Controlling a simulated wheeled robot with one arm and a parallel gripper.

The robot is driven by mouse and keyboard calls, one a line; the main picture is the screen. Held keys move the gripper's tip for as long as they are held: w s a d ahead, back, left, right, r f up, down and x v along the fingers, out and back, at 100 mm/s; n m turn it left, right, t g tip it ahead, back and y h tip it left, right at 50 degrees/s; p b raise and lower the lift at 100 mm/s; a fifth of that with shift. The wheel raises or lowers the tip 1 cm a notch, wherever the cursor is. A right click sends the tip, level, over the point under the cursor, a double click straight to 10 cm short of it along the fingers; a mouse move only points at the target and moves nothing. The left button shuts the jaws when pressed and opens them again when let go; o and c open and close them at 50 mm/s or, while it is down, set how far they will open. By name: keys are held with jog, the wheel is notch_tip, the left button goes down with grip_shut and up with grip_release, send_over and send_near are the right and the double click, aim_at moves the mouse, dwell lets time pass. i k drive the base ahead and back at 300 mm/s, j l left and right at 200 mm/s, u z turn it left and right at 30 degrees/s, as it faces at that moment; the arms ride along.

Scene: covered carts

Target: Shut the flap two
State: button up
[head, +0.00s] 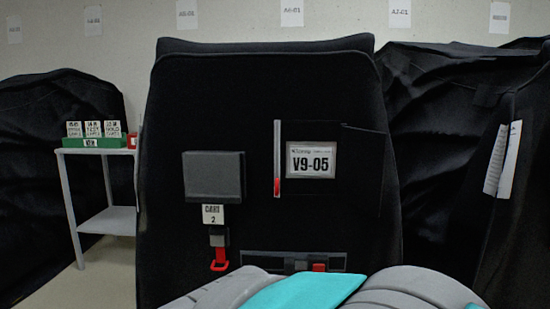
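A tall cart under a black cover (255,110) stands straight ahead. On its left front is a dark grey rectangular piece (213,175), with a white tag (213,214) ending in "2" below it. Under the tag hang a grey buckle (218,237) and a red pull (219,262). Right of these is a black panel with a white "V9-05" label (310,161) and an upright grey strip (277,150), red at its lower end. I cannot tell which part is flap two or how far it stands open. My gripper is not in view; grey and teal parts of my arm fill the bottom edge.
A grey band (285,262) with a red piece (319,267) crosses the cover low down, partly hidden by my arm. A grey side table (100,151) with a green card tray (94,142) stands at left. More black-covered shapes (445,130) stand close at right.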

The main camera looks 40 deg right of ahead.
aim_at(363, 152)
jog(key=l, duration=0.4)
jog(key=k+l+u, duration=0.15)
jog(key=l, duration=0.2)
jog(key=k+l, duration=0.1)
jog(key=l, duration=0.25)
jog(key=k+l+u, duration=0.15)
jog(key=l, duration=0.6)
jog(key=k+l+u, duration=0.1)
jog(key=l, duration=0.25)
jog(key=k, duration=0.05)
